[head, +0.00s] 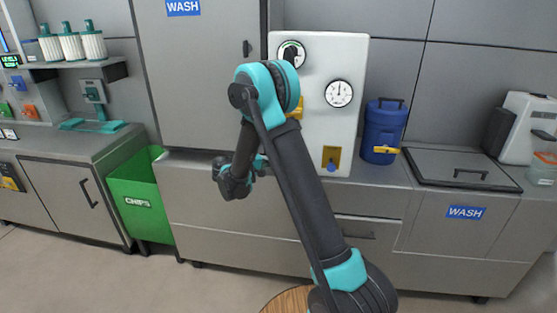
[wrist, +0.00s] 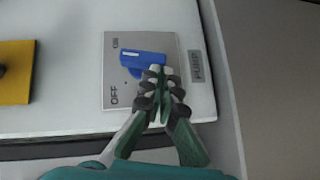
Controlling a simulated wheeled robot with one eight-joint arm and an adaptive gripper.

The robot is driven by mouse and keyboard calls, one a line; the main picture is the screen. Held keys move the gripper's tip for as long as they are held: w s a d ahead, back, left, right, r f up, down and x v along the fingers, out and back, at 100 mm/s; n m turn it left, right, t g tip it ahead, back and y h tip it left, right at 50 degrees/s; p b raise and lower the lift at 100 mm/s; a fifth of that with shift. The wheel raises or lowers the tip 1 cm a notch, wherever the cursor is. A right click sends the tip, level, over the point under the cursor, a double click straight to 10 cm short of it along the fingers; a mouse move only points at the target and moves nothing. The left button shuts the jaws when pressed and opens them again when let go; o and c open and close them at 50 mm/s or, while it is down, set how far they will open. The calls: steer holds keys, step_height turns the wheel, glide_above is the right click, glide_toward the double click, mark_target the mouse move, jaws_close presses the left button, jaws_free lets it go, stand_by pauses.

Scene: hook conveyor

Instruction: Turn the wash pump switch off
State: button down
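The wash pump switch (wrist: 143,57) shows in the wrist view as a blue lever on a grey plate (wrist: 117,83) marked ON and OFF. The lever lies across the plate, nearer the ON mark than the OFF mark. My gripper (wrist: 161,72) has its fingertips together at the lever's right end, with nothing clearly seen between them. I cannot tell whether they touch the lever. In the head view, my gripper (head: 233,182) is left of the white panel (head: 345,60), and my arm hides part of that panel. I cannot make out the switch there.
The white panel carries a round gauge (head: 340,93) and a yellow plate with a blue knob (head: 331,160). A blue canister (head: 384,128) stands right of it. A green chips bin (head: 140,197) is at left.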

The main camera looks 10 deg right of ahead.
steer(key=shift+s+d+f, duration=0.15)
steer(key=shift+d+f, duration=0.35)
steer(key=shift+f, duration=0.05)
steer(key=shift+s+d+f, duration=0.15)
steer(key=shift+d+f, duration=0.3)
steer(key=shift+f, duration=0.1)
stand_by(1.1)
steer(key=v, duration=1.2)
